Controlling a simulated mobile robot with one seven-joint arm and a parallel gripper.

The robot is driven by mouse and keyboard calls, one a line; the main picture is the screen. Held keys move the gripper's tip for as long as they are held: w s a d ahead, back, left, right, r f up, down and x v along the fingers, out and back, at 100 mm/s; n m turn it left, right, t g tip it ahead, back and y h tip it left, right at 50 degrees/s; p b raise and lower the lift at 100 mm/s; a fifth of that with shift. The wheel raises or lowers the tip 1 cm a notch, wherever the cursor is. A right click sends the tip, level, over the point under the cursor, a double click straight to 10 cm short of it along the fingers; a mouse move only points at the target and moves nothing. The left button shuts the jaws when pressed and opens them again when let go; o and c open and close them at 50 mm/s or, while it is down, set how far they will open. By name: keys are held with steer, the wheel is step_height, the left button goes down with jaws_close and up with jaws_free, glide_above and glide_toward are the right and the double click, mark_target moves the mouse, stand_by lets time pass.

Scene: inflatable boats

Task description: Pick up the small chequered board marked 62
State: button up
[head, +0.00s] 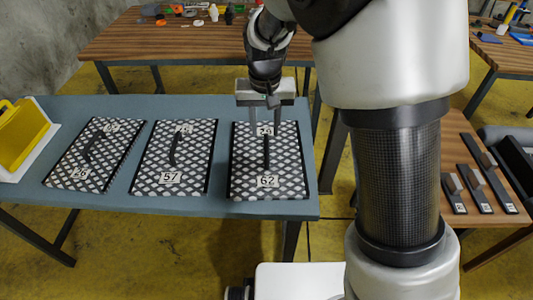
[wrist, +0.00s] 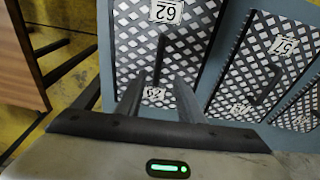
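The chequered board marked 62 (head: 288,160) lies flat at the right end of the blue-grey table. It has a dark upright handle (head: 267,152) along its middle and a second label at its far edge. My gripper (head: 265,118) is above the far end of this board, with its fingers apart and empty. In the wrist view my gripper (wrist: 157,85) points at the board (wrist: 190,42), with the handle (wrist: 159,60) lying between and beyond the fingertips. I cannot tell the exact height of the fingertips over the board.
Two similar boards lie to the left, one marked 57 (head: 148,160) and one marked 136 (head: 75,165). A yellow case (head: 22,135) stands at the table's left end. A wooden table (head: 185,45) with small items is behind. Another at right holds dark handled pieces (head: 475,180).

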mark_target(266, 145)
steer(key=f, duration=0.4)
steer(key=shift+w+b, duration=0.3)
steer(key=f, duration=0.1)
steer(key=f+b, duration=0.1)
steer(key=f, duration=0.3)
steer(key=shift+w+d, duration=0.15)
steer(key=shift+w, duration=0.1)
steer(key=shift+c, duration=0.3)
steer(key=shift+r, duration=0.1)
jaws_close()
